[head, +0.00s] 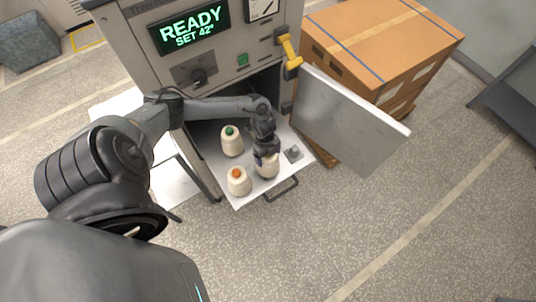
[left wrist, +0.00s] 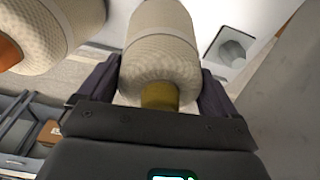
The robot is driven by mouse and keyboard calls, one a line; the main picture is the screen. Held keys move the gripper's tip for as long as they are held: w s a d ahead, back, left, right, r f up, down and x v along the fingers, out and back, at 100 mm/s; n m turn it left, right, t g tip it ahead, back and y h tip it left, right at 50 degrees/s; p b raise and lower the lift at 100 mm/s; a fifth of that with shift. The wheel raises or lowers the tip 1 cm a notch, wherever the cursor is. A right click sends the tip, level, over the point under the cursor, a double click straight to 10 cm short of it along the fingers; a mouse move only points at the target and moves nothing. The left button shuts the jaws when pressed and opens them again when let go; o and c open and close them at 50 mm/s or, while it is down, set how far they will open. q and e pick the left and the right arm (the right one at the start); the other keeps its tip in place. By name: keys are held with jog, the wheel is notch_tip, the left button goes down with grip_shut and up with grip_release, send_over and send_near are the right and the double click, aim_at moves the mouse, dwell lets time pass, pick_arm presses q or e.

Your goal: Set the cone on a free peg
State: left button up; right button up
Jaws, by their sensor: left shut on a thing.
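My left gripper (head: 266,154) is shut on a cream yarn cone (head: 268,169), held from above over the pulled-out tray (head: 243,203). In the left wrist view the cone (left wrist: 162,45) sits between the dark fingers, its mustard-yellow tip towards the palm. I cannot tell whether its base touches the tray. A bare grey peg (head: 293,153) on a square base stands just right of the held cone; it also shows in the left wrist view (left wrist: 233,48). An orange-tipped cone (head: 238,182) and a green-tipped cone (head: 231,142) stand on the tray to the left.
The tray juts from an oven-like cabinet (head: 213,57) with a lit READY display. Its open door (head: 345,120) stands close to the right of the tray. A black handle (head: 283,190) is on the tray's front.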

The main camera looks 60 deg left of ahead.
pick_arm(q)
jog(key=shift+f+b, duration=0.65)
jog(key=shift+f, duration=0.2)
jog(key=o, duration=1.4)
jog(key=shift+r, duration=0.1)
jog(key=r, duration=0.3)
jog(key=a+r, duration=0.1)
jog(key=r, duration=0.6)
jog(key=shift+s+a+r+p, duration=0.1)
jog(key=shift+a+r+p, duration=0.05)
jog(key=shift+r+p, duration=0.2)
